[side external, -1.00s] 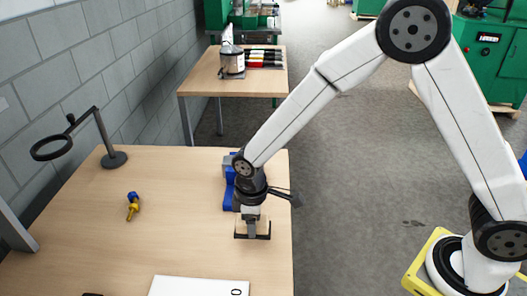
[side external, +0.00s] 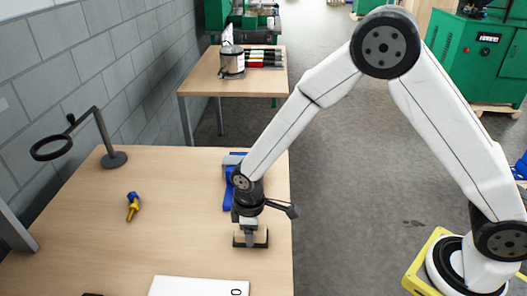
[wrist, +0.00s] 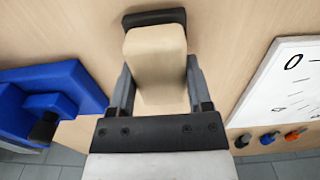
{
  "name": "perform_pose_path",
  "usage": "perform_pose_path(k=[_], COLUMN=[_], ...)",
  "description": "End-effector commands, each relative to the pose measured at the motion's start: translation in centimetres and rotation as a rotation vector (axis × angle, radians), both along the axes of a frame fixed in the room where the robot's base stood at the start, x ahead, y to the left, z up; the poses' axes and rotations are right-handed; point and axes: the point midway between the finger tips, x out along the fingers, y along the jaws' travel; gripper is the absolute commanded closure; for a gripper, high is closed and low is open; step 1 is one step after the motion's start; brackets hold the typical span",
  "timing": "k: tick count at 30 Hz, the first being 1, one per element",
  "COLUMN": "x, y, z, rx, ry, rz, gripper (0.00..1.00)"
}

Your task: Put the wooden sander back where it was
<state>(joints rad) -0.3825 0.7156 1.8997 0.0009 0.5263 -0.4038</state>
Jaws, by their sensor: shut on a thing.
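The wooden sander (wrist: 156,62) is a pale wood block between the two fingers of my gripper (wrist: 158,88) in the wrist view. My gripper (side external: 250,236) is shut on it, low over the near right part of the table in the side view. There the fingers hide most of the block. A black bracket-like piece (side external: 237,241) lies around the fingertips; its dark edge (wrist: 153,17) shows beyond the block's far end in the wrist view. I cannot tell whether the sander rests in this piece or is just above it.
A blue tool (side external: 231,198) stands just behind my gripper; it also shows in the wrist view (wrist: 60,85). A white board (side external: 198,286) lies in front. A blue-yellow tool (side external: 133,207) and a magnifier stand (side external: 114,159) are farther left. The table's middle is clear.

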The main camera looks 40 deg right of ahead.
Motion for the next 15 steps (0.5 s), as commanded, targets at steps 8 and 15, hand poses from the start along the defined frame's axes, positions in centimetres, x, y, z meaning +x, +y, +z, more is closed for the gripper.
perform_pose_path(k=[8, 15], x=[0.0, -0.01], y=[0.0, 0.0], z=[-0.29, -0.28], rx=[0.0, 0.0], ry=[0.0, 0.0], rz=[0.0, 0.0], gripper=[0.07, 0.01])
